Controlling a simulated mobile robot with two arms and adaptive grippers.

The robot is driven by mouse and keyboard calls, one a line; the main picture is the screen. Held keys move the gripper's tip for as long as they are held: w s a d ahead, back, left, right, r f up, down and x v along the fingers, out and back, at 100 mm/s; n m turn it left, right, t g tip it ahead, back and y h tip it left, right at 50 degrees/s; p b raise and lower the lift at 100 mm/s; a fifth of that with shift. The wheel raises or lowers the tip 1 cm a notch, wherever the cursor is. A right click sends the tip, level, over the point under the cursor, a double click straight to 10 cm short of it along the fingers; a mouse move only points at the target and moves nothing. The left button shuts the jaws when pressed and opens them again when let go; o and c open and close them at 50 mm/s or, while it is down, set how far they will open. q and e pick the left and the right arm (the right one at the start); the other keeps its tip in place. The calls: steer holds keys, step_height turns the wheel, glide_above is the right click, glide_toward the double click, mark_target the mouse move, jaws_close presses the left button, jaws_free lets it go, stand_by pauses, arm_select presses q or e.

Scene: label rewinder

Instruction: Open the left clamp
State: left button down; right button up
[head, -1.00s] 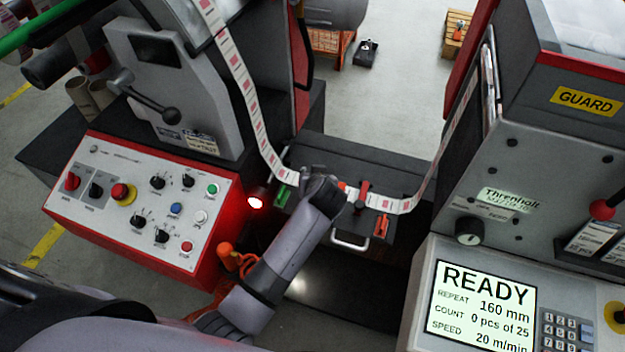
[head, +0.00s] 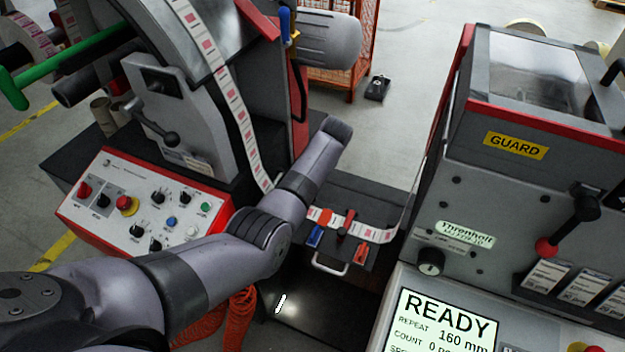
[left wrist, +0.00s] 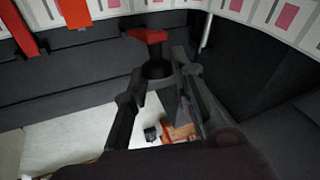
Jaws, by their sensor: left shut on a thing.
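My left arm crosses the head view from the left, and its wrist end stands high over the dark splice table (head: 385,195). The left gripper is hidden behind the arm there. In the left wrist view my left gripper (left wrist: 160,72) is shut on a dark post below a red crossbar (left wrist: 147,35), which appears to be the left clamp's handle. The exact contact is hard to see. In the head view the left end of the table is hidden behind my arm. My right gripper is not in view.
The label web (head: 235,105) descends to the table and runs across it. A red T-handle (head: 346,222), a blue tag (head: 315,236) and a red-orange tag (head: 362,252) are on the table. The control panel (head: 120,220) stands left, the guarded machine (head: 500,205) right. Floor shows behind.

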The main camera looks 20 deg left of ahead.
arm_select(q)
steer(key=shift+w+d, duration=0.1)
steer(key=shift+w, duration=0.65)
steer(key=c, duration=1.8)
jaws_free()
steer(key=o, duration=0.4)
steer(key=shift+w+d+f, duration=0.1)
steer(key=shift+w+f, duration=0.1)
steer(key=shift+w, duration=0.05)
steer(key=shift+s, duration=0.1)
steer(key=shift+s+r, duration=0.1)
steer(key=shift+r, duration=0.05)
steer(key=v, duration=1.2)
